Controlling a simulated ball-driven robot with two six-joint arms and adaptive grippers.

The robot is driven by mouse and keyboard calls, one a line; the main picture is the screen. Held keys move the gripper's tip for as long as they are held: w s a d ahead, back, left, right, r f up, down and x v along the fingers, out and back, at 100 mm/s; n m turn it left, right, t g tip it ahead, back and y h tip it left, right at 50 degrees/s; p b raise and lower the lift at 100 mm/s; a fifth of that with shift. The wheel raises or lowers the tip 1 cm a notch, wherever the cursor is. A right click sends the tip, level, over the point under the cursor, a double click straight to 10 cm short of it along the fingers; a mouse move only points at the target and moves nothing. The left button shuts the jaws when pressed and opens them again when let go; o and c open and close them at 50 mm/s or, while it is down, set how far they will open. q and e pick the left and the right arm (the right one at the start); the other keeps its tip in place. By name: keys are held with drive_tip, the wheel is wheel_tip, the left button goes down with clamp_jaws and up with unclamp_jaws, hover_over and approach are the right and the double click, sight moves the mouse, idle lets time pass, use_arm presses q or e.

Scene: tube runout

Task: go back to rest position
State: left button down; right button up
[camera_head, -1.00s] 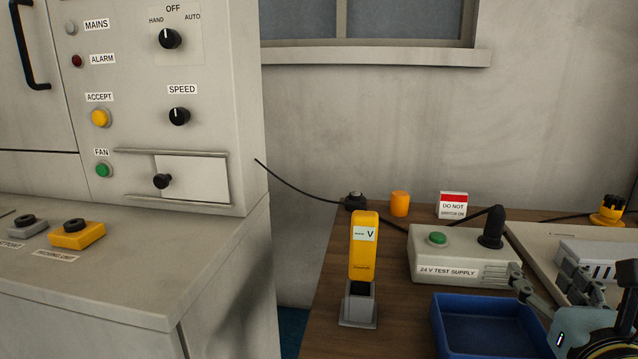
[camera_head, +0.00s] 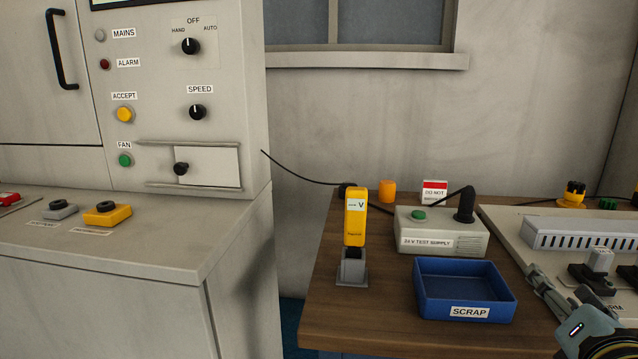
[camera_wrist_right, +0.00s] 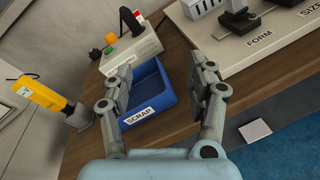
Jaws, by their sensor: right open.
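My right gripper (camera_head: 545,290) comes in at the lower right of the head view, near the right side of the blue scrap tray. In the right wrist view its two fingers (camera_wrist_right: 165,90) are spread wide with nothing between them. The blue scrap tray (camera_head: 424,299) looks empty and stands on the wooden bench. My left gripper is not in view.
A yellow tester (camera_head: 355,217) stands upright in a grey holder (camera_head: 352,268). The 24 V test supply (camera_head: 440,234) sits behind the tray. A pale fixture board (camera_head: 515,228) lies to the right. A grey cabinet and counter (camera_head: 150,245) fill the left. A white block (camera_wrist_right: 255,131) lies below the bench edge.

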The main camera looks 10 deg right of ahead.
drive_tip(key=s+f+m+g, duration=0.55)
drive_tip(key=s+m, duration=0.25)
drive_tip(key=m, duration=0.6)
drive_tip(key=s+a+f+m+g+y, duration=0.2)
drive_tip(key=s+a+m+g+y, duration=0.15)
drive_tip(key=s+m, duration=0.2)
drive_tip(key=s+a+f+m+g+y, duration=0.2)
drive_tip(key=s+a+m+g, duration=0.15)
drive_tip(key=s+m, duration=0.2)
drive_tip(key=s+d+f, duration=0.1)
drive_tip(key=s+f, duration=0.1)
drive_tip(key=f, duration=1.1)
drive_tip(key=s+d+f, duration=0.1)
drive_tip(key=f, duration=1.2)
drive_tip(key=s+f+g, duration=0.1)
drive_tip(key=s+f, duration=1.4)
drive_tip(key=s, duration=0.3)
drive_tip(key=shift+s+d+f+m+g, duration=0.15)
drive_tip(key=shift+d+f+m+g, duration=0.1)
drive_tip(key=shift+m+g, duration=0.1)
